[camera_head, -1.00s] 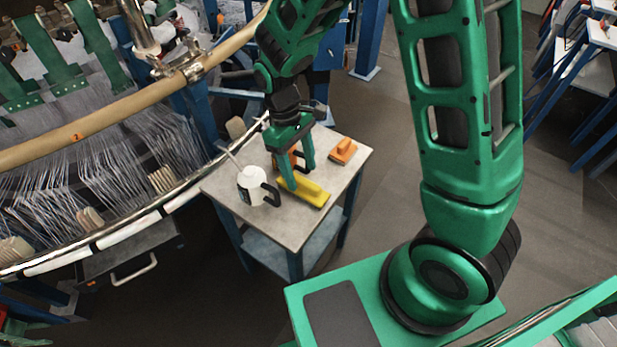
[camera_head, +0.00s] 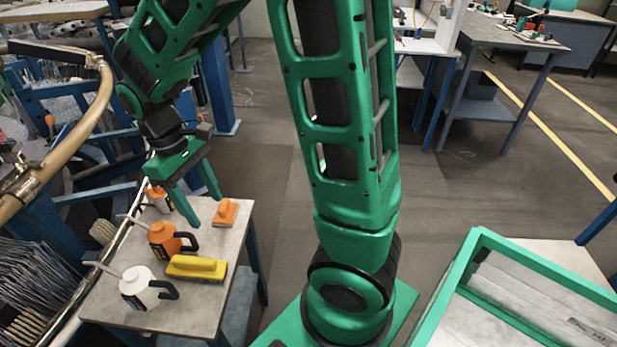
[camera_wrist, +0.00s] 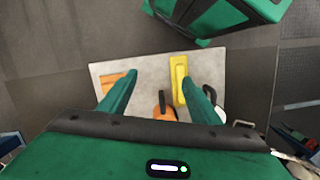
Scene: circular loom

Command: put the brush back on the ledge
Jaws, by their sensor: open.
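A yellow brush (camera_head: 197,267) lies flat on the grey top of a small table (camera_head: 205,310), beside the jugs. It also shows in the wrist view (camera_wrist: 180,80), between my fingers in the picture but below them. An orange block, perhaps another brush (camera_head: 227,212), lies near the far right edge of the same top. My gripper (camera_head: 206,211) is open and empty, raised above the table with its fingers pointing down. It touches nothing that I can see. I cannot tell which surface is the ledge.
A white jug (camera_head: 138,288) and an orange jug (camera_head: 165,240), with spouts and black handles, stand left of the brush. Another orange container (camera_head: 158,196) stands behind. The loom's curved rail (camera_head: 85,125) borders the left. Open floor (camera_head: 265,200) lies right of the table.

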